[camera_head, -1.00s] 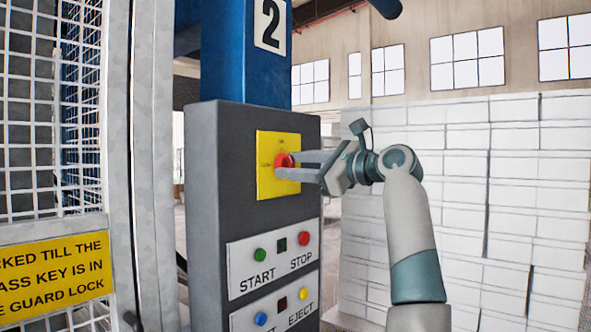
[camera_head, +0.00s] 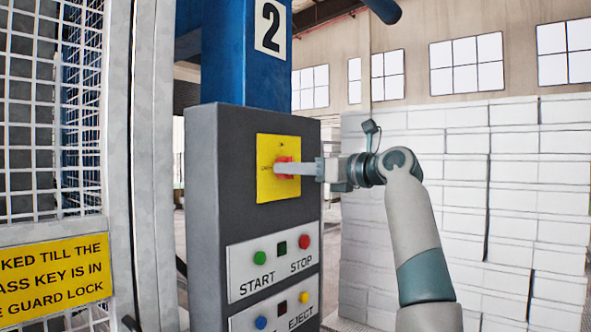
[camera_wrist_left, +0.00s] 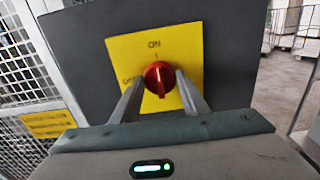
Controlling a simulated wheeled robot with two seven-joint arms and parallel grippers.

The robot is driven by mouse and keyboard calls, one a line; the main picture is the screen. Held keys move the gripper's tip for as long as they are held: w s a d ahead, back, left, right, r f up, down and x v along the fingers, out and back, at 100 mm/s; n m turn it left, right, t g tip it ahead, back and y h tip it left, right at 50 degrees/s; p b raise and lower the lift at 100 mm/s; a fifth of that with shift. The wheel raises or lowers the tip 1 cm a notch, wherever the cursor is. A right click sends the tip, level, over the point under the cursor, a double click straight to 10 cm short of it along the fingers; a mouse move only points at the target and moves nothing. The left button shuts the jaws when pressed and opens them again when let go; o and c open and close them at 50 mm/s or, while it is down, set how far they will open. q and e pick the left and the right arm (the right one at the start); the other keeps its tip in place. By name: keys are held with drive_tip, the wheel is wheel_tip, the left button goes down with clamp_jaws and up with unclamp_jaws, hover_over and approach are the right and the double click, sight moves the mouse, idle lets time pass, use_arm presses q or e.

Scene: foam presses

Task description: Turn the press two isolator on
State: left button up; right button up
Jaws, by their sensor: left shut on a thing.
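The press two isolator is a red rotary knob (camera_head: 283,159) on a yellow plate (camera_head: 264,188), on the grey control box below the "2" sign (camera_head: 270,25). My left gripper (camera_head: 285,168) is shut on the knob, its fingers seen edge-on in the head view. In the left wrist view the fingers stand on either side of the knob (camera_wrist_left: 158,75). The knob's white mark points up towards the "ON" label on the yellow plate (camera_wrist_left: 190,45); the other label, at the left, is partly hidden by a finger. My right gripper is not in view.
Below the isolator are the START button (camera_head: 260,258), the STOP button (camera_head: 304,242) and an EJECT button (camera_head: 303,297). A mesh guard (camera_head: 45,120) with a yellow sign stands at the left. White stacked blocks (camera_head: 520,200) fill the right background.

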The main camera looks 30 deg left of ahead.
use_arm(q)
drive_tip(key=o, duration=1.1)
drive_tip(key=shift+c, duration=0.2)
drive_tip(key=s+d+b, duration=0.1)
drive_tip(key=d+b, duration=0.4)
drive_tip(key=d, duration=1.2)
drive_tip(key=shift+s+d, duration=0.15)
drive_tip(key=shift+d, duration=0.05)
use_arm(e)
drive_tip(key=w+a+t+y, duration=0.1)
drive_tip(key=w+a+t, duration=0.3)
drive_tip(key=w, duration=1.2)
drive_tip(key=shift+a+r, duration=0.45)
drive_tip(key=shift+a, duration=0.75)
